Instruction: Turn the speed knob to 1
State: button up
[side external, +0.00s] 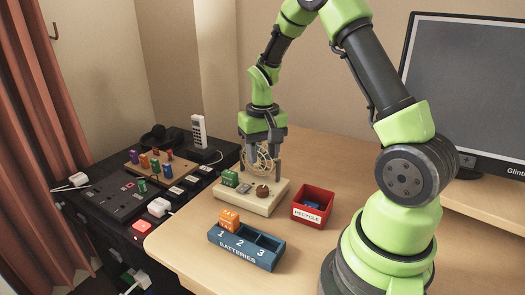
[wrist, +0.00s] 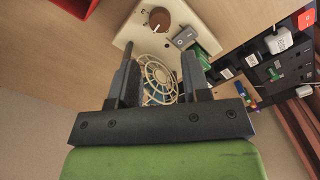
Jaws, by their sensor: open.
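The speed knob (side external: 262,190) is a brown round dial on top of a cream fan base (side external: 258,206). In the wrist view the knob (wrist: 160,18) shows a light pointer line, with small dark marks beside it that are too small to read surely. A round wire fan cage (side external: 258,157) stands behind the knob. My gripper (side external: 262,158) points down over the fan, fingers spread. In the wrist view its two fingers (wrist: 159,55) are apart on either side of the cage (wrist: 158,80), and the knob lies beyond the fingertips, untouched.
A grey switch (wrist: 184,37) and a green block (side external: 229,178) sit on the base beside the knob. A red recycle bin (side external: 313,219) stands right, a blue battery tray (side external: 232,250) with orange batteries in front.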

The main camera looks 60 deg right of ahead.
aim_at(263, 188)
dwell(0.3)
notch_tip(263, 188, down, 10)
jog(key=m, duration=0.4)
jog(key=shift+m, duration=0.3)
jog(key=shift+r, duration=0.1)
jog(key=c, duration=0.6)
jog(key=shift+n, duration=1.6)
jog(key=shift+c, duration=0.2)
